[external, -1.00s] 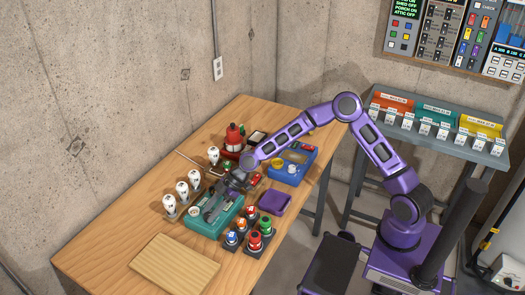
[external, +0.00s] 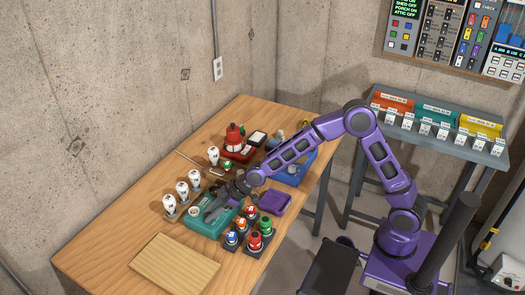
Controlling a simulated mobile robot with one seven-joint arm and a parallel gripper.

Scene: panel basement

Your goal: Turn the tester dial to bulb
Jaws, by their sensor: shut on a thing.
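The teal tester box (external: 200,228) lies on the wooden bench, with a round white socket (external: 194,211) at its left end. My gripper (external: 213,211) is low over the middle of the tester, with the hand coming in from the upper right. It is shut on the tester dial, which the fingers and hand hide. The dial's pointer and the position marks cannot be made out at this size.
Several white bulbs (external: 182,191) stand left of the tester. Red, green, blue and orange capped pieces (external: 254,240) stand close at its right. A purple tray (external: 275,203), a blue tray (external: 304,168) and a red tray (external: 240,157) lie beyond. A wooden board (external: 174,265) lies in front.

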